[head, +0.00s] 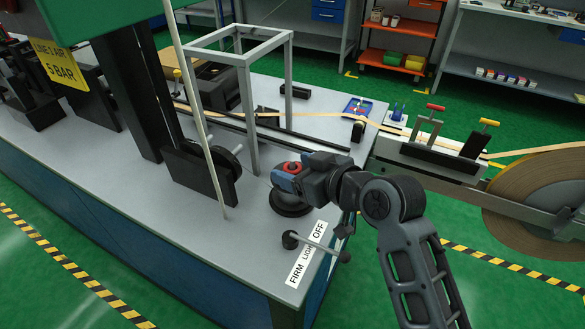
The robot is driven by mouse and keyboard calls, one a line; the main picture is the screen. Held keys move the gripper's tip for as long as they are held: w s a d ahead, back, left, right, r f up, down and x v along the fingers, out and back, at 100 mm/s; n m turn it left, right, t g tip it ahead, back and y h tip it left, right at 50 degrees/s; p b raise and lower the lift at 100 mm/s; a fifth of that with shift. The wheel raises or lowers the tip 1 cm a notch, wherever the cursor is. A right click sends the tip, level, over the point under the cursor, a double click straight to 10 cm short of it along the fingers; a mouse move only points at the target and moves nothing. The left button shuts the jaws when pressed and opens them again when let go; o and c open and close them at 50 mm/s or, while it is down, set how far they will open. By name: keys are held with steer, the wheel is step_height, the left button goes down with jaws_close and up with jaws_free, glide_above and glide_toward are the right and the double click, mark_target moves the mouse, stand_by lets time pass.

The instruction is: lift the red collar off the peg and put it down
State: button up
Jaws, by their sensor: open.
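The red collar (292,167) shows as a small red ring with a dark centre at the near right part of the grey bench. It sits above a round dark base (292,208). My gripper (282,179) comes in from the right and is at the collar, overlapping it in the picture. The jaws are open. The fingertips are small and partly hidden, so I cannot tell whether they touch the collar. The peg is hidden behind the collar and my gripper.
A lever (318,246) stands by a FIRM/LIGHT/OFF label (306,254) in front. A grey frame (247,110) and a thin pale pole (205,130) rise to the left. A blue tray (358,107) lies behind. Bare bench (240,235) shows left of the base.

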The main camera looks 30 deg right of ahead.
mark_target(297, 170)
steer(key=c, duration=1.1)
steer(key=shift+c, duration=0.2)
steer(key=shift+r, duration=0.45)
step_height(297, 170, up, 4)
steer(key=shift+f, duration=0.2)
steer(key=s+d+r+b, duration=0.1)
steer(key=s+d+r, duration=0.1)
steer(key=d+r, duration=0.4)
steer(key=d, duration=0.5)
steer(key=shift+d+r, duration=0.25)
steer(key=shift+r, duration=0.05)
